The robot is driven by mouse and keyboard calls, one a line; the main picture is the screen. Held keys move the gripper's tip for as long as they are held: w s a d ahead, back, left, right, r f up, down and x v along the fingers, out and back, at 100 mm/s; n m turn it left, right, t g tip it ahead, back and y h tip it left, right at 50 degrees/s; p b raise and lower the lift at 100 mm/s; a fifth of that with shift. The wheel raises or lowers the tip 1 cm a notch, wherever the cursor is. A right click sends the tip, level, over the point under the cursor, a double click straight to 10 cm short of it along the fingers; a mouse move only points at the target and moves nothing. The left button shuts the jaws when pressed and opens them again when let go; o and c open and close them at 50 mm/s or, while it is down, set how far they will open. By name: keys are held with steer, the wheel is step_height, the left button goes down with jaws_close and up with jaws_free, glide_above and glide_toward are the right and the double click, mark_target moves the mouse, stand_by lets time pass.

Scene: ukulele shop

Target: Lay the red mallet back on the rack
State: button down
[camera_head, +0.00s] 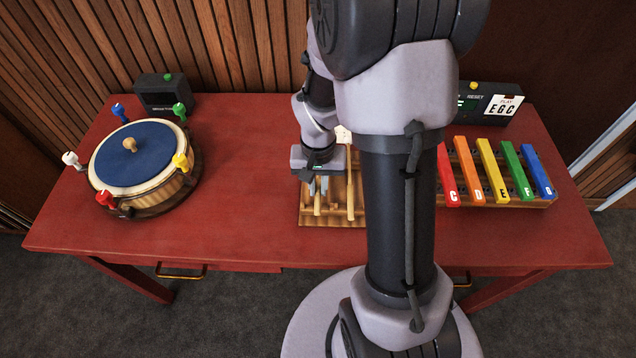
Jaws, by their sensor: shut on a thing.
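The wooden rack (306,217) lies on the red table, left of the colored bars and partly behind my arm. My gripper (318,188) points down over the rack's left part, shut on what looks like a mallet's pale wooden handle (318,205). I cannot see a red head on it; my gripper and arm hide much of this area. Another pale handle (350,200) lies on the rack to the right, and a cream-colored piece (343,134) shows behind my gripper. I cannot tell whether the held handle touches the rack.
A drum (130,150) with a blue top and colored pegs stands at the left. A dark box (163,95) with a green button is behind it. Colored bars (490,170) and a dark panel (490,104) are at the right. The table between drum and rack is clear.

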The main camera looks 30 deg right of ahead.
steer(key=shift+f+b, duration=0.4)
steer(key=shift+f, duration=0.55)
steer(key=shift+r, duration=0.1)
steer(key=c, duration=1.4)
jaws_free()
steer(key=shift+o, duration=0.2)
step_height(320, 180, up, 18)
steer(key=f+p, duration=0.1)
steer(key=p, duration=0.7)
steer(key=s+a+r+n+t+y, duration=0.2)
steer(key=s+a+r+t, duration=0.3)
steer(key=s+a+r, duration=0.6)
steer(key=a+r, duration=0.2)
steer(key=a, duration=0.1)
steer(key=shift+s+a+r+t+b, duration=0.2)
steer(key=shift+a+t+b, duration=0.1)
steer(key=shift+a+b, duration=0.1)
steer(key=shift+d, duration=0.1)
